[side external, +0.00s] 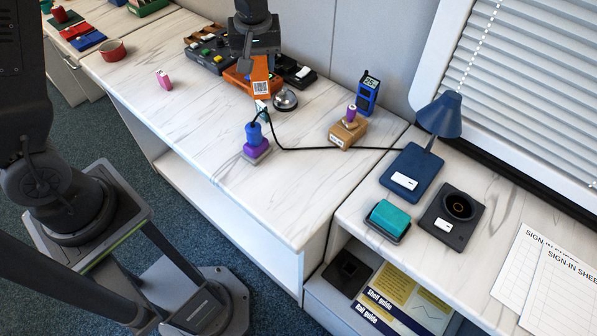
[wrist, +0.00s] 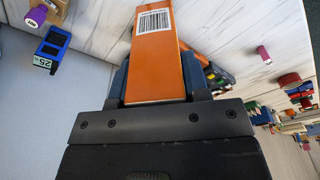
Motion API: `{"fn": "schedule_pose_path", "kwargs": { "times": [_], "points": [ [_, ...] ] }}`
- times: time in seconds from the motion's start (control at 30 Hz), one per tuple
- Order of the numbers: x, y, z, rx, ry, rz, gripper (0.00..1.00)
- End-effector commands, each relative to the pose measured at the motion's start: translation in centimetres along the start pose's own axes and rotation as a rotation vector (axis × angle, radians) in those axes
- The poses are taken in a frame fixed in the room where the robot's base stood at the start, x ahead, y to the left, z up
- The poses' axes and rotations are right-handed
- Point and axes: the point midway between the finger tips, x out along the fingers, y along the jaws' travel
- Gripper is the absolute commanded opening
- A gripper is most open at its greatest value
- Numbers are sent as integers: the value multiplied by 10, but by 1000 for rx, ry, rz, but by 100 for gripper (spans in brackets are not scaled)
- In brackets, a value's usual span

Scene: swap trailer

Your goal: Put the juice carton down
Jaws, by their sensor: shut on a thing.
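The juice carton is an orange box with a white barcode label (side external: 261,73). My gripper (side external: 257,54) is shut on it from above near the back of the long white counter. In the wrist view the carton (wrist: 152,75) sits between the two dark fingers (wrist: 158,82), its barcode at the far end. I cannot tell whether its bottom touches the counter. Its base and what lies right under it are partly hidden.
Dark button boxes (side external: 208,52) stand behind and left of the carton. A silver bell (side external: 285,100) is close on its right. A pink eraser-like piece (side external: 163,80) is left; the counter (side external: 205,115) between is clear.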

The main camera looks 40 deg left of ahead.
Motion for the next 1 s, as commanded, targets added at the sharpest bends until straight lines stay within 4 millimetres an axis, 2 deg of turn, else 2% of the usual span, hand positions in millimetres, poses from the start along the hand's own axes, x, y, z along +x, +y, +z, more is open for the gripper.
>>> {"fn": "schedule_pose_path", "kwargs": {
  "times": [0.03, 0.2, 0.3, 0.5, 0.53, 0.6, 1.0],
  "points": [
    [-4, 16, 24, 74, 1, 12, 13],
    [-13, 47, 85, 259, 1, 39, 13],
    [-17, 57, 110, 331, 1, 50, 13],
    [-22, 67, 146, 434, 1, 67, 13],
    [-23, 68, 151, 447, 2, 69, 13],
    [-8, 67, 150, 440, -1, 63, 13],
    [49, 67, 158, 438, -2, 62, 13]
  ]
}}
